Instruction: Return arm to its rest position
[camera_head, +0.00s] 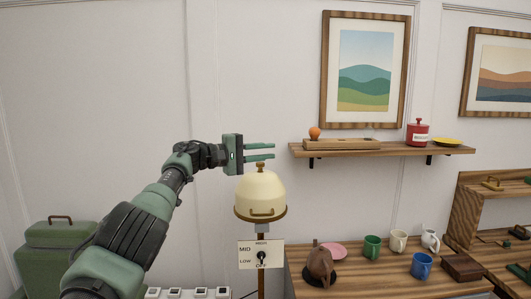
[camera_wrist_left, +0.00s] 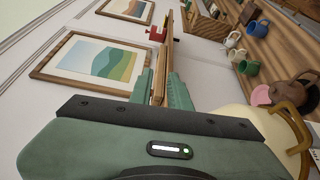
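My left gripper (camera_head: 260,151) is raised on my left arm and points right. It is open and empty, with two green fingers parallel and a gap between them. It hangs just above the cream dome (camera_head: 260,193) with a brass rim and left of the wall shelf. In the left wrist view, the fingers (camera_wrist_left: 161,90) stand apart, and the shelf shows beyond them, seemingly not gripped. The cream dome also shows close by in that view (camera_wrist_left: 248,130). My right gripper is not in view.
The wall shelf (camera_head: 440,150) carries a red canister (camera_head: 417,133) and a yellow dish (camera_head: 447,142). A dial plate (camera_head: 248,254) sits below the dome. The wooden table (camera_head: 375,285) holds several mugs and a brown pot (camera_head: 319,265). A green case (camera_head: 55,258) stands left. Open wall lies above my arm.

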